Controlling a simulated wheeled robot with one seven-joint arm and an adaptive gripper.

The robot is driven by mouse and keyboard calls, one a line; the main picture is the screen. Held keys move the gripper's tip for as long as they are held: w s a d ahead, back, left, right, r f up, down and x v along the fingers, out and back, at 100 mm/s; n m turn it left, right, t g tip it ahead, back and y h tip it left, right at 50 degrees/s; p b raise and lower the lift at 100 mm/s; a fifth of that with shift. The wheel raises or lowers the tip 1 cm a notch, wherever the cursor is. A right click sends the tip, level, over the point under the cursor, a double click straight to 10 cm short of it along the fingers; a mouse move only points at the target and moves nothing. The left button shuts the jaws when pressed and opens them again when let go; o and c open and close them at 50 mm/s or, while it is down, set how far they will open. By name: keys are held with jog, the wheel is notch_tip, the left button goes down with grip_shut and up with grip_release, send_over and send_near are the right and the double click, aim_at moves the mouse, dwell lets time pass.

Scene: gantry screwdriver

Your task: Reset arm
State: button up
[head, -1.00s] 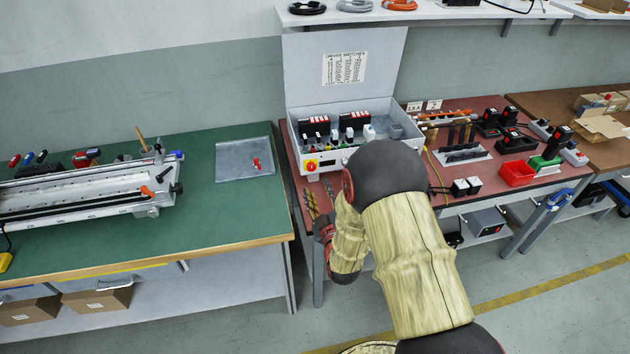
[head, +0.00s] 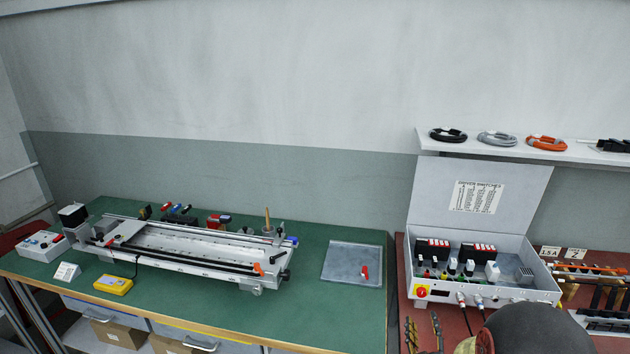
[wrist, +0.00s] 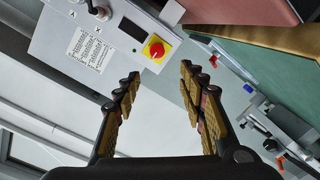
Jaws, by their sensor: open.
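My gripper (wrist: 160,95) shows in the wrist view with its two fingers spread apart and nothing between them. Beyond the fingertips is the front of the white control box, with a red knob on a yellow plate (wrist: 155,50). In the head view my arm (head: 530,332) shows only at the bottom right, in front of the reddish table.
A green table (head: 330,310) on the left carries the gantry rail (head: 190,250), a yellow device (head: 113,285) and a clear grey tray (head: 350,268) with a red item. A shelf (head: 520,152) with coiled cables hangs at the upper right. The green table's front strip is mostly clear.

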jog(key=s+a+r+m+g+y+p, duration=0.1)
jog(key=s+a+r+g+y, duration=0.2)
jog(key=r, duration=0.5)
jog(key=s+a+r+m+g+p, duration=0.1)
jog(key=a+r+g+p, duration=0.1)
jog(key=a+r, duration=0.5)
jog(key=s+a+r+g, duration=0.1)
jog(key=s+r+g, duration=0.1)
jog(key=s, duration=0.6)
jog(key=s+a+r+m+g+y+p, duration=0.1)
jog(key=s+r, duration=0.3)
jog(key=s, duration=0.4)
jog(key=s+a+r+m+g, duration=0.1)
jog(key=s+a+r+g, duration=0.2)
jog(key=s, duration=0.5)
jog(key=shift+a+y, duration=0.2)
jog(key=shift+y, duration=0.1)
jog(key=shift+w, duration=0.1)
jog(key=shift+c, duration=0.3)
